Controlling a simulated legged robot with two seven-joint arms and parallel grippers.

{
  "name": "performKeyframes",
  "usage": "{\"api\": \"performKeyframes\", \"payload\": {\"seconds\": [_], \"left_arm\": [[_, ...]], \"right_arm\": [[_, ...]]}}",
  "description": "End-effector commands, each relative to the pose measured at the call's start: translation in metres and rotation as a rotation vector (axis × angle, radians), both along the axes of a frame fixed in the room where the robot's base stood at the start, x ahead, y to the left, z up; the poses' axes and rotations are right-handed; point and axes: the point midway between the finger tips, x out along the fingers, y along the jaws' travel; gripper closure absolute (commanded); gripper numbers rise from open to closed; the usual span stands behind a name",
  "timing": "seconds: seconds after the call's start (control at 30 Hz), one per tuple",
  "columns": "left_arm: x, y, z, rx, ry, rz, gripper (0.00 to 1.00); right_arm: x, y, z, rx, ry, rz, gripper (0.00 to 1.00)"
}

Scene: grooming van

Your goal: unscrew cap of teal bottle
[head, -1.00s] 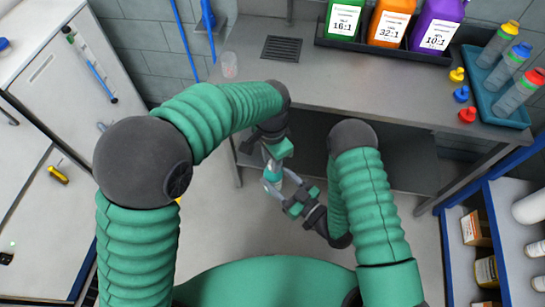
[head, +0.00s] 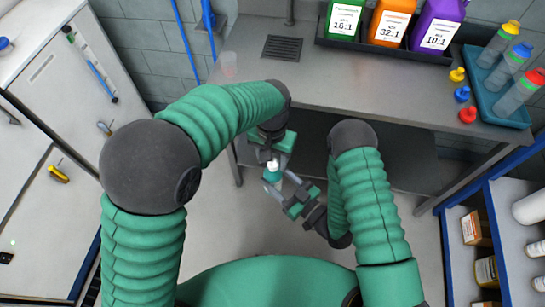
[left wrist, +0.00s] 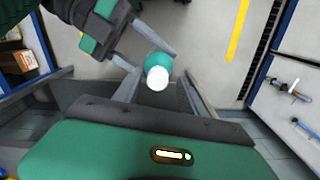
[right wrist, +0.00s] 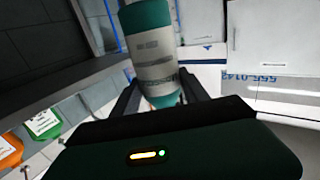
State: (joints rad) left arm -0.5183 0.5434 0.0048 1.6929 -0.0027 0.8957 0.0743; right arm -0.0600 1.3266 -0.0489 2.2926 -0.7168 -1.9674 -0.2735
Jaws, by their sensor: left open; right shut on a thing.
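The teal bottle (head: 272,176) is held in the air below the bench front, with a grey label band (right wrist: 152,58) across its body in the right wrist view. My right gripper (head: 284,187) is shut on the bottle. The white cap (left wrist: 157,78) is on top of the bottle's teal shoulder (left wrist: 158,60) in the left wrist view. My left gripper (head: 271,155) is open just above the cap. In the left wrist view its fingers (left wrist: 158,92) are spread to either side of the cap, with gaps.
A steel bench (head: 330,80) stands ahead. A blue-edged shelf (head: 493,230) stands at the right.

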Motion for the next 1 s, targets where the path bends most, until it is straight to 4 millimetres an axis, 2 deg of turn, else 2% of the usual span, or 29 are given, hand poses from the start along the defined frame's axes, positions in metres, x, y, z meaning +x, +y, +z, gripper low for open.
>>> {"api": "performKeyframes", "payload": {"seconds": [0.1,0.33,0.47,0.57,0.67,0.9,1.0], "left_arm": [[0.000,0.000,0.006,-0.001,0.000,-0.001,0.51],[0.000,0.000,0.041,-0.001,0.000,-0.001,0.51],[-0.001,0.000,0.045,0.001,0.005,-0.012,0.55],[-0.002,0.000,0.044,0.005,0.011,-0.114,0.55],[-0.004,-0.001,0.045,0.008,0.025,-0.357,0.55],[-0.003,-0.004,0.058,0.003,0.039,-1.203,0.55],[-0.002,-0.005,0.066,0.000,0.032,-1.485,0.55]], "right_arm": [[0.001,0.000,0.001,0.000,-0.001,-0.001,1.00],[0.001,-0.001,0.000,0.000,-0.001,-0.002,1.00],[0.001,-0.001,0.000,0.000,-0.001,-0.002,1.00],[0.001,-0.001,0.000,0.000,-0.001,-0.003,1.00],[0.001,-0.001,0.000,0.000,-0.001,-0.003,1.00],[0.001,-0.001,0.000,0.000,-0.001,-0.003,1.00],[0.001,-0.001,0.000,0.000,-0.001,-0.003,1.00]]}}
